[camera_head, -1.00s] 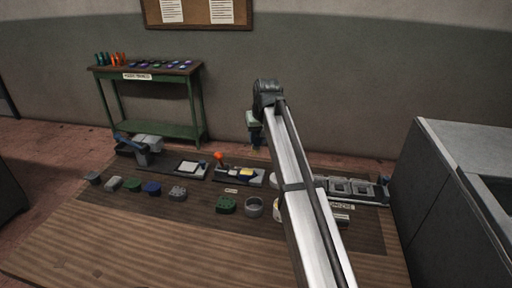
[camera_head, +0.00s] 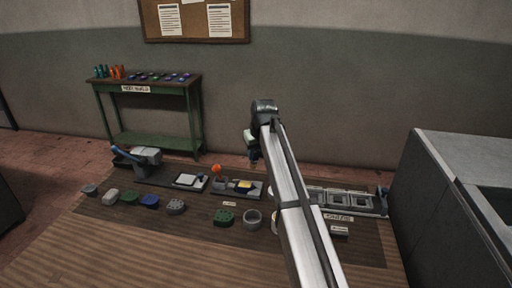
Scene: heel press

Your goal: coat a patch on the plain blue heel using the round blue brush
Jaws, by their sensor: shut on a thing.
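The plain blue heel (camera_head: 150,201) lies in the front row on the dark mat, between a plain green heel (camera_head: 129,198) and a grey speckled one (camera_head: 175,206). My gripper (camera_head: 253,154) is raised above the back of the bench, to the right of the blue heel and well apart from it. It is small and partly hidden by my arm. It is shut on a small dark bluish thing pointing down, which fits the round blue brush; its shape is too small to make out.
A green speckled heel (camera_head: 223,217) and a round grey cup (camera_head: 252,219) stand right of the row. Behind are a blue-handled press (camera_head: 146,159), a white pad tray (camera_head: 189,181) and a station with an orange knob (camera_head: 217,169). Square frames (camera_head: 338,198) stand at right. The front bench is clear.

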